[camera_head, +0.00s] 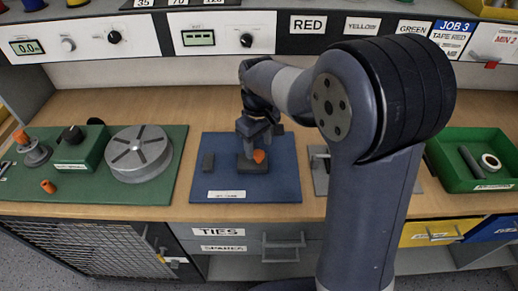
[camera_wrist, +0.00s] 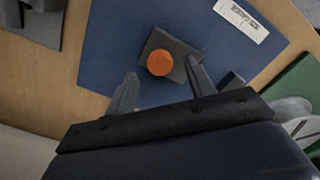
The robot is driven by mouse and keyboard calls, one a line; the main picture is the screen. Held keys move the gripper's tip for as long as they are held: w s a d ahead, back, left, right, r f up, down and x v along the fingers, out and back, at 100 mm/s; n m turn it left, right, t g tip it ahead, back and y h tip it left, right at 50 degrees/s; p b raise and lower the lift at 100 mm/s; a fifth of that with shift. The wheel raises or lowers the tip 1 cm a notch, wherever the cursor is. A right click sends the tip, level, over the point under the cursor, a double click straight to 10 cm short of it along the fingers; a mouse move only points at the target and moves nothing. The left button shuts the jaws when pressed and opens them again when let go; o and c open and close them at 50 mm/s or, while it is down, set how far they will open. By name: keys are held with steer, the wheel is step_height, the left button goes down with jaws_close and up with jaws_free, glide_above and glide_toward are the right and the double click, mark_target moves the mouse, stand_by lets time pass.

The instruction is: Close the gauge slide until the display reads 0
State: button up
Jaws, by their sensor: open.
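On a blue board (camera_head: 286,178), a dark block (camera_head: 255,167) bears an orange knob (camera_head: 259,156). A second dark block (camera_head: 208,161) stands apart to its left. I take the knobbed block for the gauge slide, but its label is too small to read. My gripper (camera_head: 252,143) is directly over the knobbed block. In the wrist view the open fingers (camera_wrist: 161,67) stand on either side of the orange knob (camera_wrist: 160,63); contact cannot be told. The left display (camera_head: 27,47) seems to read 0.0; the middle display (camera_head: 198,38) is too small to read.
A green board (camera_head: 90,190) on the left holds a grey disc (camera_head: 139,152), a green box (camera_head: 82,148) and orange-tipped parts. A grey fixture (camera_head: 320,172) sits partly behind my arm. A green tray (camera_head: 454,141) is at right. The panel shelf runs along the back.

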steer(key=shift+f, duration=1.3)
steer(key=shift+c, duration=0.4)
jaws_close()
